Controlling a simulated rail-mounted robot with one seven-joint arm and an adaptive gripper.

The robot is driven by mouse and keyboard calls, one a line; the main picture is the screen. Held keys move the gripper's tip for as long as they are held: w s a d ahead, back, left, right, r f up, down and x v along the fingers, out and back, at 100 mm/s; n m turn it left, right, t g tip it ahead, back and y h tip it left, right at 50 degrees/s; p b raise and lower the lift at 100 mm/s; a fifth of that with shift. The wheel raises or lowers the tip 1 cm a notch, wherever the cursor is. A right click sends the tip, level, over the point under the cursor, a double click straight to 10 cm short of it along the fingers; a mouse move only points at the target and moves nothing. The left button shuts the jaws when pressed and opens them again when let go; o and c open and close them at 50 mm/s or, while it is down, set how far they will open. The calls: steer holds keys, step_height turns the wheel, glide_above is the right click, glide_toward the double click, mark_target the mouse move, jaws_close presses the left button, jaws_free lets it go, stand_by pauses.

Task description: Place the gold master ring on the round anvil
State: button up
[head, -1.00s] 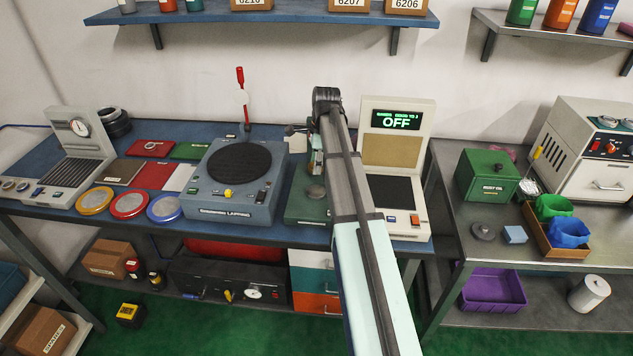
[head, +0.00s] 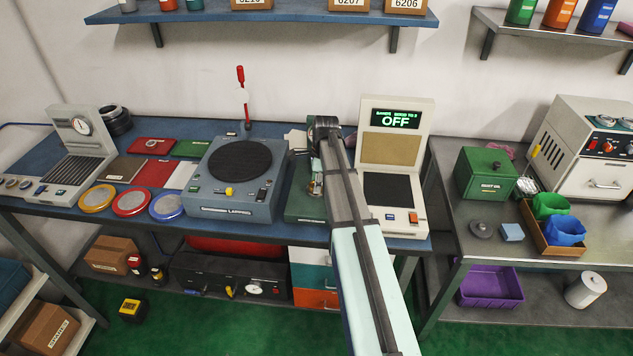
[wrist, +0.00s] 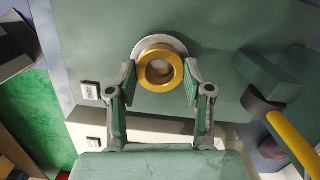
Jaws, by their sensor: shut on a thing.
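The gold master ring (wrist: 160,86) is between the fingertips of my gripper (wrist: 160,76) in the wrist view, and the fingers are shut on it. The round anvil (wrist: 158,42) is a pale disc on the green plate, directly behind the ring in this view. Only its far rim shows past the ring, and a pale round surface shows through the ring's hole. I cannot tell whether the ring touches the anvil.
A yellow-handled tool (wrist: 292,140) is at the right in the wrist view. In the head view the grey lapping machine (head: 232,202) is left of my arm, and the white display unit (head: 424,165), reading OFF, is right of it. Both are close.

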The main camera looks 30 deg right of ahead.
steer(key=shift+f, duration=0.15)
steer(key=o, duration=1.3)
steer(key=shift+c, duration=0.2)
step_height(320, 180, up, 12)
steer(key=d+b, duration=0.1)
steer(key=b, duration=0.1)
steer(key=shift+s+d, duration=0.2)
steer(key=shift+s, duration=0.1)
